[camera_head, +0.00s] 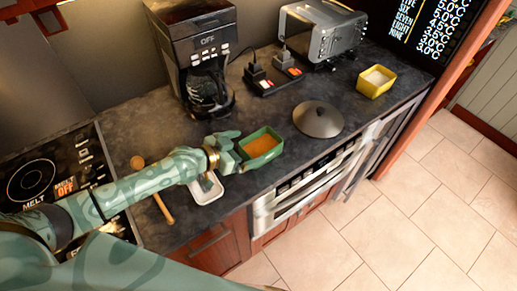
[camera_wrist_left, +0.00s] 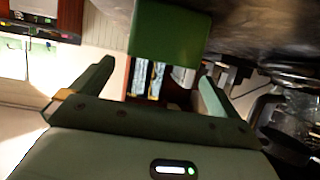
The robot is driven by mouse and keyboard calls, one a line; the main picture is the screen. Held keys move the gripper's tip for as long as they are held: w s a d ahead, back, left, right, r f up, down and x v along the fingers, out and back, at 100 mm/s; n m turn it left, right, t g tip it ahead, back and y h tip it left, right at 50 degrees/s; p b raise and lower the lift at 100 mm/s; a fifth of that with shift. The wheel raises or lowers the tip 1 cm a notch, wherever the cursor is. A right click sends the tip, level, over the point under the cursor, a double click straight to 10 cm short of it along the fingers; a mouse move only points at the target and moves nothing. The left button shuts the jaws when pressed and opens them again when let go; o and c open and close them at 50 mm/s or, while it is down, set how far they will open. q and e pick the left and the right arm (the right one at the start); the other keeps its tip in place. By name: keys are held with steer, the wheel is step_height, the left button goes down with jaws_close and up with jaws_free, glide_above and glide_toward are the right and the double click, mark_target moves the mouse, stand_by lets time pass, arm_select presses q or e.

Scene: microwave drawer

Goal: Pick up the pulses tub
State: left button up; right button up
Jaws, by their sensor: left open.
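The tub I take as the pulses tub (camera_head: 262,149) is green, rectangular and open-topped, with orange contents. It stands upright on the dark counter, near its front edge. My left gripper (camera_head: 231,150) is just to the left of it, pointing at its near-left side. In the left wrist view the green tub (camera_wrist_left: 170,36) shows ahead, beyond the fingertips and roughly between their lines. The left fingers (camera_wrist_left: 155,80) are spread wide with nothing between them. Whether a finger touches the tub is hard to tell. My right gripper is not in view.
A white dish (camera_head: 204,194) lies under my left gripper, beside a wooden utensil (camera_head: 153,190). A dark round lid (camera_head: 318,119) is right of the tub. A coffee maker (camera_head: 203,62), toaster (camera_head: 326,32) and yellow tub (camera_head: 376,81) stand further back. The cooktop (camera_head: 40,178) is at left.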

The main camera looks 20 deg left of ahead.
mark_target(257, 155)
arm_select(q)
steer(key=shift+w+d+f, duration=0.1)
steer(key=shift+w+d, duration=0.05)
steer(key=shift+d, duration=0.15)
steer(key=b+x, duration=0.1)
steer(key=x, duration=0.3)
steer(key=shift+w+b, duration=0.25)
steer(key=shift+b, duration=0.05)
steer(key=shift+w+f, duration=0.15)
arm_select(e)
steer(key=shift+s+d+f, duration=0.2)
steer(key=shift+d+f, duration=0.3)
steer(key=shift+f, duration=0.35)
arm_select(q)
steer(key=c, duration=1.1)
steer(key=shift+c, duration=0.2)
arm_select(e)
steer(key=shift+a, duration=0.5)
